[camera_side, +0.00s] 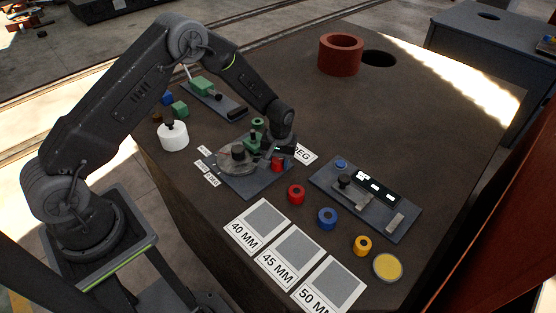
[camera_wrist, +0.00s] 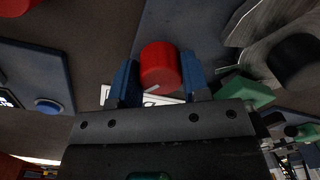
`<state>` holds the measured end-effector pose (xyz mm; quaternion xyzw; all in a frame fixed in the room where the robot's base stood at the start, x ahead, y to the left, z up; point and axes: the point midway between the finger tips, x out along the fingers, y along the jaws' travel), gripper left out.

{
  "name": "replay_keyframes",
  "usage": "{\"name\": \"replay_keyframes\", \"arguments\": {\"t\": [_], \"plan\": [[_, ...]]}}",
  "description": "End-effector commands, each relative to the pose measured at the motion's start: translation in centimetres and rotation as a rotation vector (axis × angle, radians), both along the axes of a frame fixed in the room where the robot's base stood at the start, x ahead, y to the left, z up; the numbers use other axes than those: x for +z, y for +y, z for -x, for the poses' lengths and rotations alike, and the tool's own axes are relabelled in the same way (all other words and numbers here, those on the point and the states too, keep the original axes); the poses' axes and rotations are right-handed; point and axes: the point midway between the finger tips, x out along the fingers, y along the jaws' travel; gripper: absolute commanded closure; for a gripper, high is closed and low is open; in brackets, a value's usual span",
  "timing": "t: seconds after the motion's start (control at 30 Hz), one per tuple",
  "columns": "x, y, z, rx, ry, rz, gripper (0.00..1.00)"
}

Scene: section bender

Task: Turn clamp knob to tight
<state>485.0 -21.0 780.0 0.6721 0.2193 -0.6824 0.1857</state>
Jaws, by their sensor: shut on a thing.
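The clamp knob appears to be the red cylinder (camera_wrist: 160,64) between my gripper's blue fingers in the wrist view. It has a short white mark on its near edge. My gripper (camera_wrist: 160,78) is shut on it, one finger on each side. In the side view the red knob (camera_side: 277,164) shows partly beneath my gripper (camera_side: 279,155), at the right edge of the bender plate (camera_side: 254,188). A white label behind the knob is partly hidden, so I cannot read a tight marking.
The round grey bender disc (camera_side: 235,160) and green parts are close beside my gripper. Red (camera_side: 296,194), blue (camera_side: 327,218) and yellow (camera_side: 362,245) rings lie in front. A control panel (camera_side: 366,196) sits to the right.

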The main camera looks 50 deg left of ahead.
Motion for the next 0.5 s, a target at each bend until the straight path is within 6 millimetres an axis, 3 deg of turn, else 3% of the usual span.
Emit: {"name": "replay_keyframes", "arguments": {"t": [0.5], "plan": [[0.07,0.03,0.06,-0.491,0.0,-0.001,0.81]]}}
